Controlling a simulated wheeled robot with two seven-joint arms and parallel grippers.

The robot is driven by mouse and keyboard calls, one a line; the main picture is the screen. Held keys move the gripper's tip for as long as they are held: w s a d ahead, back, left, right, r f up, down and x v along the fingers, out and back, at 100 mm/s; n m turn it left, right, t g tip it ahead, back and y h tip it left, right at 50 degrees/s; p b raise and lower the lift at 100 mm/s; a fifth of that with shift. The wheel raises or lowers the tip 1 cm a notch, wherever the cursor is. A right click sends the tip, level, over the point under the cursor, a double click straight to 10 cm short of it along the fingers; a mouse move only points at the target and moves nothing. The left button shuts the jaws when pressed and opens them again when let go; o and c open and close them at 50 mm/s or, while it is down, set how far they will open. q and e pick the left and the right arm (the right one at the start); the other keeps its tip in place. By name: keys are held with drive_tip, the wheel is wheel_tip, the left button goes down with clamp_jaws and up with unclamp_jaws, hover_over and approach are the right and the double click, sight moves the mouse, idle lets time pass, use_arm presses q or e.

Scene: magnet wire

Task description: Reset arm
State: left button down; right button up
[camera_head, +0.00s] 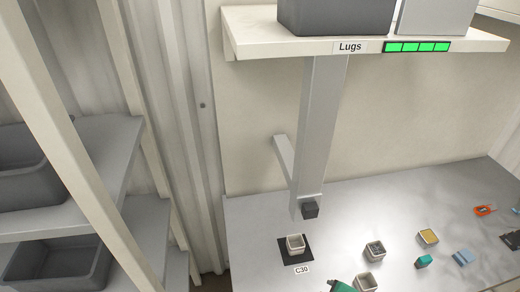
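Neither of my grippers shows in the head view, and no arm of mine can be made out. A small light-coloured square cup (295,244) stands on a black square mat (284,257) near the left end of the grey bench (250,220). A label reading C30 (302,270) lies just in front of the mat. More small square containers stand to the right: one with dark contents (375,251), one with yellow contents (428,238), and one near the bottom edge (366,283).
A grey post (320,130) with a black block (310,210) stands below the Lugs shelf (270,46), which bears a grey bin (335,15). A rack with dark bins (60,268) is at left. Green (423,262), blue (463,257) and orange (484,210) items lie on the bench.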

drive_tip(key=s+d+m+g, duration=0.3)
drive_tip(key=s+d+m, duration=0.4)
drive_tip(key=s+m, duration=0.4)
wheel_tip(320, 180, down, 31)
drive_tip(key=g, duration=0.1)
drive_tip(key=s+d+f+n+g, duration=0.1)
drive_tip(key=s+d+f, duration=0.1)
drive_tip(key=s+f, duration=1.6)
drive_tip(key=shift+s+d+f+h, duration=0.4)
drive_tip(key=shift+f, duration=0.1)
